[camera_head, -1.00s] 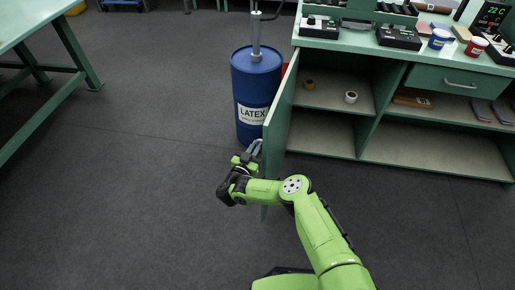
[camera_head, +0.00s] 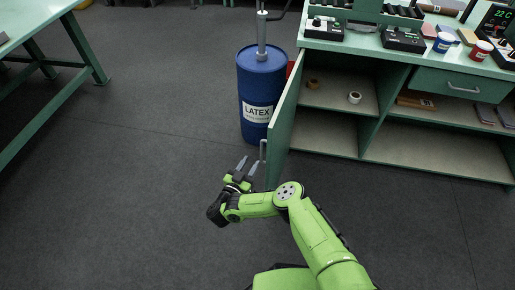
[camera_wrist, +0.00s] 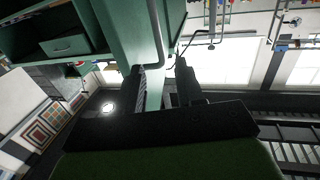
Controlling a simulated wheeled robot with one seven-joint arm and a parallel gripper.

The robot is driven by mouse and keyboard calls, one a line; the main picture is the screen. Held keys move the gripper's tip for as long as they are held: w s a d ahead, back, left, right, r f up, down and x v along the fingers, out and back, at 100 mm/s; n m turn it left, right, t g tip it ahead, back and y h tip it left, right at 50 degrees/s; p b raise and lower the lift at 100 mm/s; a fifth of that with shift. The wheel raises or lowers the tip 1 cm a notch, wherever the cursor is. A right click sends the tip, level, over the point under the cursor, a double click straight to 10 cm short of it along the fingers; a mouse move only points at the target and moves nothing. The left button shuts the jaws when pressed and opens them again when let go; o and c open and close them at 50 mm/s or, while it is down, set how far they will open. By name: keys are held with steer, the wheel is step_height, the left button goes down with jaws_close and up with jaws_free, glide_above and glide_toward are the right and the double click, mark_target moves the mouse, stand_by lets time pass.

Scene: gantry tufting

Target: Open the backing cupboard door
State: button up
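The green backing cupboard door (camera_head: 284,115) stands swung wide open at the left end of the bench, its edge toward me. Its grey bar handle (camera_head: 263,150) is on the door's left-hand face; the handle also shows close up in the wrist view (camera_wrist: 157,35), against the green door panel (camera_wrist: 128,28). My gripper (camera_head: 247,166) is open, its two fingers apart and empty, just left of and below the handle. In the wrist view the fingertips (camera_wrist: 160,78) spread near the handle's lower end. Whether a finger touches the handle I cannot tell.
The open cupboard (camera_head: 338,92) shows shelves with a brown roll (camera_head: 313,84) and a white roll (camera_head: 354,98). A blue latex drum (camera_head: 261,85) stands just behind the door. A green table (camera_head: 45,60) is at the left. The floor left of my gripper is clear.

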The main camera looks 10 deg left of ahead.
steer(key=p+v, duration=0.2)
steer(key=v, duration=0.1)
steer(key=shift+d, duration=0.1)
stand_by(0.5)
